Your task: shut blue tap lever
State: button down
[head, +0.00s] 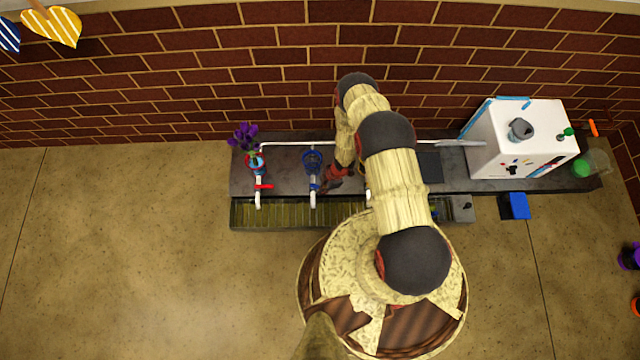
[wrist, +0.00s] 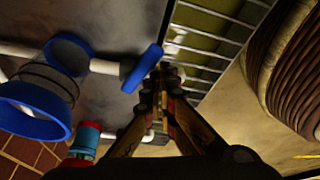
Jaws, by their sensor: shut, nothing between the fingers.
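The blue tap lever (wrist: 143,68) shows in the wrist view as a flat blue bar, set across its white pipe (wrist: 105,66). In the head view the blue lever (head: 314,186) is small, partway along the second tap from the left. My gripper (wrist: 168,70) has its fingertips together and empty, just right of the lever in the wrist view. Whether they touch the lever I cannot tell. In the head view my gripper (head: 328,183) is low beside the blue tap, partly hidden by my arm.
A grated trough (head: 285,215) runs along the front. A white box (head: 530,140) stands at right.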

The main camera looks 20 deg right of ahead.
jog(key=shift+w+d+n, duration=0.2)
jog(key=shift+d+n, duration=0.1)
jog(key=shift+n, duration=0.3)
jog(key=shift+w+d, duration=0.15)
jog(key=shift+d, duration=0.05)
dwell(0.4)
